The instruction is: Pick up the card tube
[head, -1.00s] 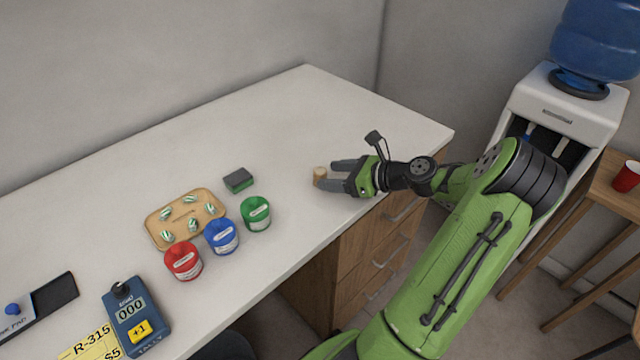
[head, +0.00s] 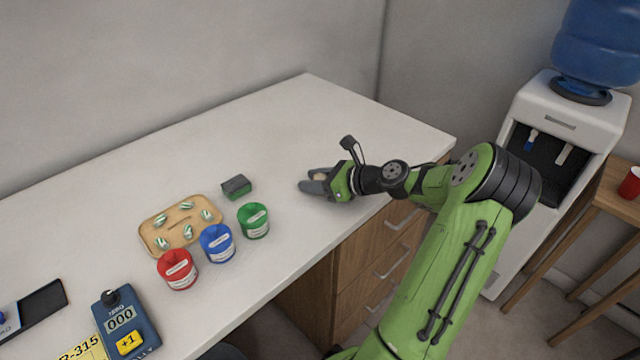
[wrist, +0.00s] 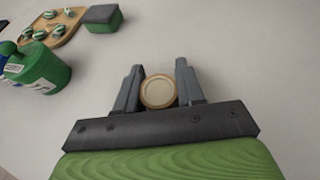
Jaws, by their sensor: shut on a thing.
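The card tube (head: 320,177) stands on the white counter in the head view, mostly hidden by my gripper's fingers. In the wrist view its round, pale end with a tan rim (wrist: 158,92) faces the camera. My gripper (head: 304,181) is low over the counter with one finger on each side of the tube. In the wrist view my gripper (wrist: 159,76) is shut on the tube, which sits deep between the fingers near the palm. I cannot tell whether the tube's base touches the counter.
A green and dark sponge (head: 236,187) lies left of my gripper. Green (head: 253,221), blue (head: 217,244) and red (head: 177,270) pots stand in front of a wooden tray (head: 150,241) with striped sweets. The counter behind my gripper is clear.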

